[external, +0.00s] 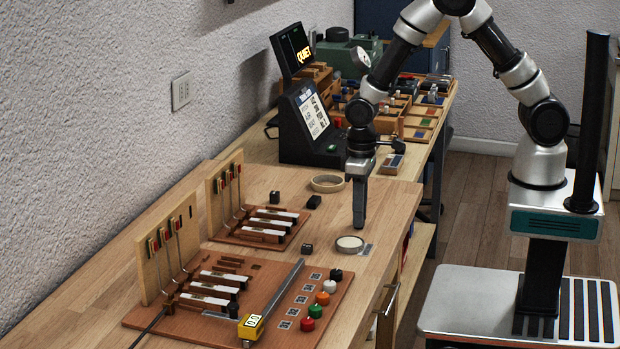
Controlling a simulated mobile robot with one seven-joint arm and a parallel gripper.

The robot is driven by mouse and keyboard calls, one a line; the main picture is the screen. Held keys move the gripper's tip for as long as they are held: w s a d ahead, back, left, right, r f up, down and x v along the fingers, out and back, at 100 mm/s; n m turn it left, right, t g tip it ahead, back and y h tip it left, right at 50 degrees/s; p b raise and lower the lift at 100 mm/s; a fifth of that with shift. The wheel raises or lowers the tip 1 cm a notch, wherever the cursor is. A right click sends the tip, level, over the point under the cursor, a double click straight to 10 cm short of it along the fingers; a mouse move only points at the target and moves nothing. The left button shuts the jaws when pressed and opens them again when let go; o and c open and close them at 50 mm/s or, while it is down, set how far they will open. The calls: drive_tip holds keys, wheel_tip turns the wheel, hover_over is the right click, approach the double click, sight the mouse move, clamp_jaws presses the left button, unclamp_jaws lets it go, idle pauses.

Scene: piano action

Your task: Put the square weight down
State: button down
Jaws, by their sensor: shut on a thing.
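My gripper (359,222) points straight down over the wooden bench, just above and behind a small round pale dish (350,244). Its narrow fingers are shut. The square weight between them is too small and dark to make out apart from the fingertips. I cannot tell whether it touches the bench. Small dark blocks lie loose on the bench: one (275,197) beside the rear key model, one (314,202) right of it, and one (307,249) left of the dish.
A front board (230,322) carries key levers, a metal bar with a yellow display (251,326) and several coloured knobs. A smaller key model (257,238) stands behind it. A round shallow ring (327,183) lies behind my gripper. Bench space right of the dish is narrow.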

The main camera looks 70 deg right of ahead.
wheel_tip(320, 180, up, 9)
drive_tip(key=w+a+b, duration=0.4)
drive_tip(key=w+a, duration=0.2)
drive_tip(key=w, duration=0.2)
wheel_tip(320, 180, down, 5)
drive_tip(key=shift+r, duration=0.2)
drive_tip(key=shift+f, duration=2.1)
drive_tip(key=shift+f, duration=0.2)
drive_tip(key=c, duration=1.7)
unclamp_jaws()
drive_tip(key=shift+o, duration=0.2)
drive_tip(key=shift+r, duration=0.1)
